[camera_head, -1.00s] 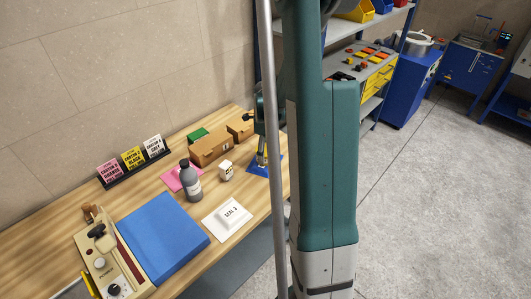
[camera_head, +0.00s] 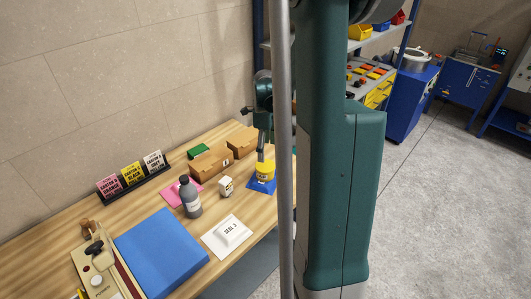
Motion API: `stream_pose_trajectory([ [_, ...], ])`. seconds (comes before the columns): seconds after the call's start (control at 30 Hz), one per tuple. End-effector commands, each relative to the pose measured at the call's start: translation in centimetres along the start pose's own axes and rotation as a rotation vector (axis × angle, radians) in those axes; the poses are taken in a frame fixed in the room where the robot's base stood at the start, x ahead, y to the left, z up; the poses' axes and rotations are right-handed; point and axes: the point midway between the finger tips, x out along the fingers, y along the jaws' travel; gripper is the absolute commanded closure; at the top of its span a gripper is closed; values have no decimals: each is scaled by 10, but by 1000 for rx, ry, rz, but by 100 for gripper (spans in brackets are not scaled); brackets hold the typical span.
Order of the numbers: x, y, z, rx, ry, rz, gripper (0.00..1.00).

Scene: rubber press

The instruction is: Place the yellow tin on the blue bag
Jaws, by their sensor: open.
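The yellow tin (camera_head: 267,172) stands upright at the far right part of the bench. It appears to rest on the flat blue bag (camera_head: 255,187), whose edges show around its base. My gripper (camera_head: 261,158) is open and points down at the tin's top left side. One finger shows close against the tin; whether it touches is too small to tell. The other finger is hidden.
Brown boxes (camera_head: 212,162) stand behind, left of the tin. A sealing machine (camera_head: 100,262) stands front left.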

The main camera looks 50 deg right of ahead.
Motion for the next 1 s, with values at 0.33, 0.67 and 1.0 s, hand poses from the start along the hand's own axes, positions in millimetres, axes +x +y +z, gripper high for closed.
stream_pose_trajectory([
  [0.33,-2,0,0,0,0,0,32],
  [0.67,-2,0,0,0,0,0,32],
  [1.0,-8,6,4,-36,-3,-7,32],
])
